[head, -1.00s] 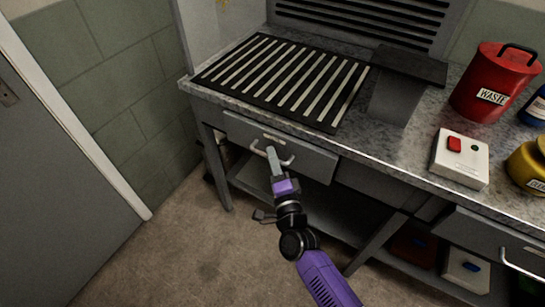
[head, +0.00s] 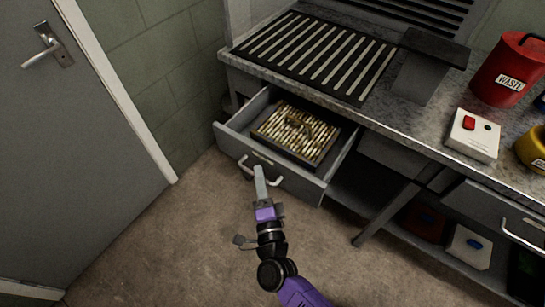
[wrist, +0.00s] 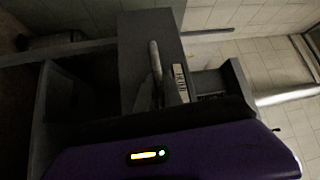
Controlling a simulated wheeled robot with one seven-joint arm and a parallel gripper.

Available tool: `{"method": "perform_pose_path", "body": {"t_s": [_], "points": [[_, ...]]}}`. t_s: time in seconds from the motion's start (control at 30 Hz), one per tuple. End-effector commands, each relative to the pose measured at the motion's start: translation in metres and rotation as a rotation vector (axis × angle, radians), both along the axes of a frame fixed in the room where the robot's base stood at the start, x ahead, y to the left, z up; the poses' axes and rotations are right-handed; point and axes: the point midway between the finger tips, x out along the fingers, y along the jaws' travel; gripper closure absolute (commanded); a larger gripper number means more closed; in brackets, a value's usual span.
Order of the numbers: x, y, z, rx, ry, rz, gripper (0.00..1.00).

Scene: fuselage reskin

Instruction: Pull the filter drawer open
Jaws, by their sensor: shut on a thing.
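The filter drawer (head: 300,182) stands well out from under the left part of the bench in the head view. My gripper (head: 259,172) is shut on the drawer's bar handle (head: 274,179) at the drawer front. In the wrist view, the drawer front (wrist: 150,50), its pale handle (wrist: 156,62) and a small label (wrist: 181,82) show sideways. My gripper's purple housing covers the lower part of that view, and the fingertips are hard to make out there.
The bench top (head: 400,115) carries a slotted black grille (head: 315,55), a red waste can (head: 506,72), a white box with a red switch (head: 473,135) and a yellow container (head: 533,148). A grey door (head: 75,150) stands at left. The floor before the drawer is clear.

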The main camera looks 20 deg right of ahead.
Motion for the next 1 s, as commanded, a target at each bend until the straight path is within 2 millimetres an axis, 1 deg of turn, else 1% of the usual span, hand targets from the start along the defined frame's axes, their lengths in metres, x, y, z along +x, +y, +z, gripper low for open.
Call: {"method": "perform_pose_path", "body": {"t_s": [0.03,0.13,0.33,0.5,0.87,0.9,1.0], "points": [[-0.007,0.008,-0.001,0.000,0.004,0.001,1.00],[-0.016,0.021,-0.001,-0.001,0.003,0.000,1.00],[-0.028,0.037,-0.001,-0.001,0.002,-0.001,1.00],[-0.032,0.043,-0.001,0.001,0.002,-0.002,1.00],[-0.032,0.043,-0.002,0.000,0.002,-0.001,1.00],[-0.032,0.043,-0.002,0.000,0.002,-0.001,0.81],[-0.032,0.043,-0.001,0.000,0.001,-0.001,0.80]]}}
